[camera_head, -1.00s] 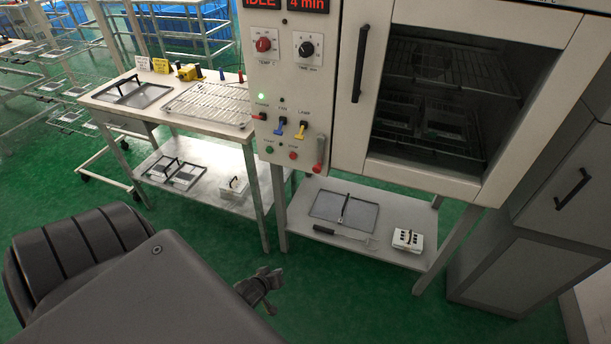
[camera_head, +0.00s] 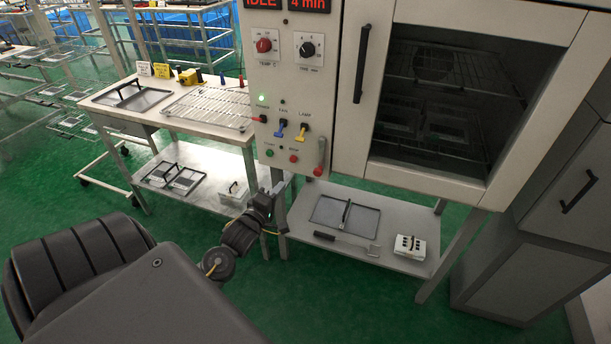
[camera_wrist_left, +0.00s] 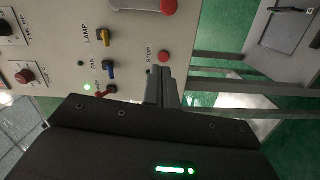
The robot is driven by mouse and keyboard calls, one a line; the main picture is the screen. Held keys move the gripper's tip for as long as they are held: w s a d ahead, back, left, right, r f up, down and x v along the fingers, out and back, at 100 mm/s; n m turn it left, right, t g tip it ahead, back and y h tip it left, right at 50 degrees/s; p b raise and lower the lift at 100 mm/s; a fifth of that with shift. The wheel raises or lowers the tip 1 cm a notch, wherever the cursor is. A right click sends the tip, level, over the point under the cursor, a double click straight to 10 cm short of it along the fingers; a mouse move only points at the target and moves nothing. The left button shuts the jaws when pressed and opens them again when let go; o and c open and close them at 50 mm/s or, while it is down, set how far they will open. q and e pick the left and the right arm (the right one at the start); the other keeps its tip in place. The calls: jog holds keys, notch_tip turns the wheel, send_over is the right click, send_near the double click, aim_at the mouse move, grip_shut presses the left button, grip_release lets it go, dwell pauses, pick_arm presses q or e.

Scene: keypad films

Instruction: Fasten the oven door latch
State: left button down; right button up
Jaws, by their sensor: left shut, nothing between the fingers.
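The oven door (camera_head: 480,188) is white with a dark window and a black vertical handle (camera_head: 361,64); it looks shut. A grey lever with a red knob, apparently the latch (camera_head: 320,157), hangs upright at the panel's lower right, beside the door's edge. It also shows in the left wrist view, at the top, with its red knob (camera_wrist_left: 168,6). My left gripper (camera_head: 276,187) is below the control panel's lower left part. In the left wrist view its fingers (camera_wrist_left: 161,86) are shut and empty, below the red STOP button (camera_wrist_left: 165,57). My right gripper is not in view.
The control panel (camera_head: 264,82) carries knobs, a blue FAN switch, a yellow LAMP switch and buttons near the latch. A shelf (camera_head: 395,259) under the oven holds a framed tray and a white block. A table (camera_head: 180,125) stands left; a grey cabinet (camera_head: 535,240) stands right.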

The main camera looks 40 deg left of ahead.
aim_at(320, 157)
pick_arm(q)
jog(key=w+d+p, duration=0.1)
jog(key=w+p, duration=0.1)
jog(key=w, duration=0.8)
jog(key=shift+w+d+f, duration=0.15)
jog(key=shift+w+f, duration=0.25)
jog(key=shift+f, duration=0.05)
